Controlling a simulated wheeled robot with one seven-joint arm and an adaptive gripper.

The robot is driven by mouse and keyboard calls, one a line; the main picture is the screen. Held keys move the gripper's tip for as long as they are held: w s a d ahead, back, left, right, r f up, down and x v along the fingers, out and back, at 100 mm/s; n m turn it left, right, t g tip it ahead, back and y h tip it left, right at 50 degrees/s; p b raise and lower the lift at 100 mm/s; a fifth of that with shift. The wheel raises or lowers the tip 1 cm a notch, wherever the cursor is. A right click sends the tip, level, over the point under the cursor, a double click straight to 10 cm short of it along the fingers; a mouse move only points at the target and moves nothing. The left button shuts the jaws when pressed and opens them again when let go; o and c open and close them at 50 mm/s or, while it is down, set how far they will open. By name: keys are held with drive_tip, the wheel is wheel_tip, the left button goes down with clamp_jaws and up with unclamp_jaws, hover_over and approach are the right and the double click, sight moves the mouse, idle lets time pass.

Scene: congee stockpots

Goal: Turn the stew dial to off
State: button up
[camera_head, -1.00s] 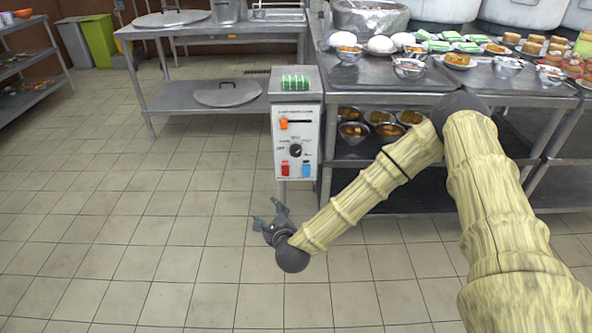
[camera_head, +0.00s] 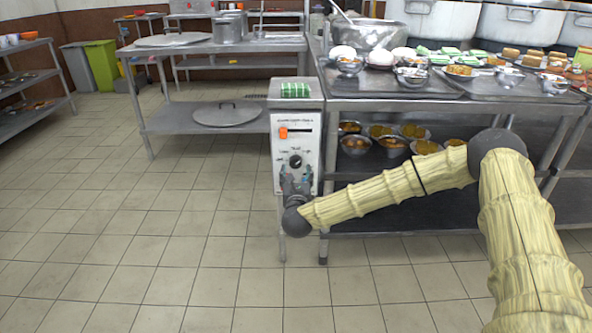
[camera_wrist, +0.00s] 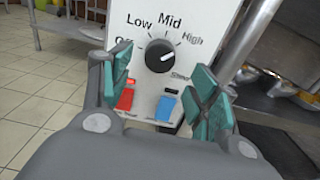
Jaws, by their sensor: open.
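The black stew dial (camera_head: 295,161) is on the front of the white control panel (camera_head: 285,146). In the wrist view the dial (camera_wrist: 160,56) has Low, Mid and High labels around it, and its pale mark points to the upper right, roughly toward High. The Off label (camera_wrist: 122,43) is partly hidden by a finger. My gripper (camera_head: 296,184) is open just below the dial in the head view. In the wrist view its two teal-padded fingers (camera_wrist: 162,88) stand on either side of the panel's lower part, apart from the dial.
A red switch (camera_wrist: 125,98) and a blue switch (camera_wrist: 166,106) sit below the dial, between my fingers. An orange slider (camera_head: 283,133) is above it. A steel table (camera_head: 440,105) with food stands to the right. The floor at left is clear.

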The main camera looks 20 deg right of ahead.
sight(296, 165)
drive_tip(key=shift+b+x, duration=0.45)
drive_tip(key=shift+x, duration=2.05)
drive_tip(key=c, duration=1)
